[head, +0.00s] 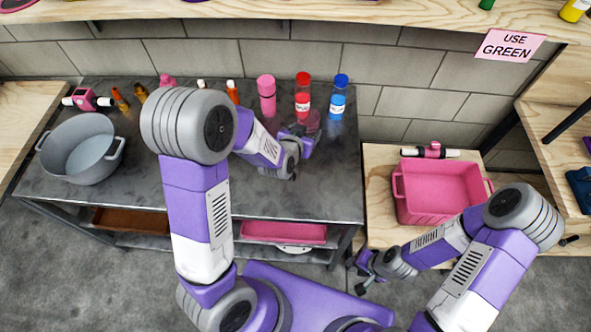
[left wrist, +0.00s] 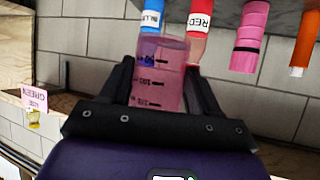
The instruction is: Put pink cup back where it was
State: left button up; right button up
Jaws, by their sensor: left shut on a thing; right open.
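The pink cup (left wrist: 160,85) is see-through with dark measuring marks. In the left wrist view it sits between the two fingers of my left gripper (left wrist: 162,92), which is shut on it. In the head view the left gripper (head: 305,133) is over the back right part of the dark metal table (head: 225,190). The cup (head: 313,121) shows there faintly, just in front of the red and blue bottles. I cannot tell whether its base touches the table. My right gripper (head: 362,272) is open and empty, low in front of the wooden side table.
A red bottle (head: 302,98), a blue bottle (head: 338,98) and a pink bottle (head: 266,97) stand along the back edge. A grey pot (head: 80,150) is at the left. A pink crate (head: 440,190) stands on the wooden side table (head: 380,180). The table's front right is clear.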

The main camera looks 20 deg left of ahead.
pick_arm(q)
jog(key=shift+s+f+m+h, duration=0.1)
jog(key=shift+f+m+h, duration=0.3)
jog(key=shift+f, duration=0.05)
jog(key=s+f+m+h, duration=0.1)
jog(key=f+m+h, duration=0.1)
jog(key=f, duration=0.1)
jog(key=s+d+f+m+g+h+b, duration=0.1)
jog(key=s+f, duration=0.1)
jog(key=f, duration=0.1)
jog(key=s+d+f+m+g+h+b, duration=0.1)
jog(key=s+f+m+h, duration=0.1)
jog(key=f, duration=0.2)
jog(key=shift+s+m+h, duration=0.1)
jog(key=shift+m+h, duration=0.2)
jog(key=shift+f+b, duration=0.7)
jog(key=shift+f, duration=1.4)
